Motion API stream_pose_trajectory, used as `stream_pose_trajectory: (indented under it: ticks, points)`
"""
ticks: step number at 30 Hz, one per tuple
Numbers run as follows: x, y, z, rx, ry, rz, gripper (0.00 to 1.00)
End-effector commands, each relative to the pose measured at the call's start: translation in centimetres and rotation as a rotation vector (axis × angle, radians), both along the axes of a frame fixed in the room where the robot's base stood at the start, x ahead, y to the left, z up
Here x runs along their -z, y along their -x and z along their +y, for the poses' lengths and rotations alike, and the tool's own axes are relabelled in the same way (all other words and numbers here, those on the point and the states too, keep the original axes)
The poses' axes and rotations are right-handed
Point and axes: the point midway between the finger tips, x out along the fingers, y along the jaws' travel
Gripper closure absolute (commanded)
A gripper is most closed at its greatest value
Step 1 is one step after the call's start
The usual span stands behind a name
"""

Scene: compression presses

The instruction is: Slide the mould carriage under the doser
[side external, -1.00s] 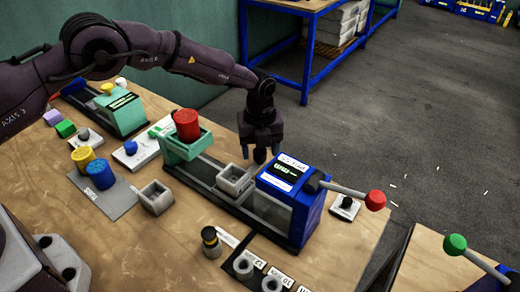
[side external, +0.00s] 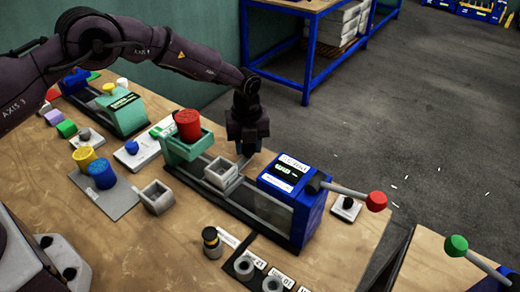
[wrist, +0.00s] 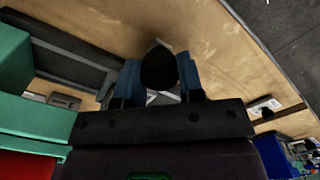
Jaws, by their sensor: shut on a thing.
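The mould carriage (side external: 221,174) is a grey open square box on a dark track, between the doser and the blue press. The doser (side external: 186,148) is a green frame with a red cylinder on top, just left of the carriage. Its green side also shows at the left of the wrist view (wrist: 14,75). My gripper (side external: 246,150) points down behind the carriage. In the wrist view its blue fingers (wrist: 159,82) are shut on a round black knob (wrist: 158,66), which hides most of what lies below it. The knob appears to be the carriage's handle.
The blue press (side external: 292,195) with a red-knobbed lever stands at the track's right end. A grey box (side external: 156,196) and a mat with yellow and blue cylinders (side external: 101,173) lie in front of the doser. The track (side external: 212,197) between carriage and press is clear.

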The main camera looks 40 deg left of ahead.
Motion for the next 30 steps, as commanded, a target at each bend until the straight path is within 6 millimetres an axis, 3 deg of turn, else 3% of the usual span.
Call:
stream_pose_trajectory:
  ticks: [1, 3, 9, 21, 22, 24, 25, 30]
  points:
    - [-0.1, -0.1, 2.0, -0.010, -0.001, -0.001, 1.00]
    - [-0.1, -0.1, 4.0, -0.011, -0.001, -0.003, 1.00]
    - [0.0, -0.1, 7.9, -0.006, -0.001, -0.004, 1.00]
    - [-0.1, -0.1, 9.1, -0.004, -0.007, -0.004, 1.00]
    - [-0.1, -0.1, 9.1, -0.004, -0.008, -0.004, 0.61]
    - [-0.1, -0.1, 9.1, -0.004, -0.007, -0.004, 0.44]
    - [-0.1, -0.1, 9.0, -0.004, -0.006, -0.004, 0.40]
    - [0.0, 0.0, 8.8, -0.002, -0.004, -0.003, 0.40]
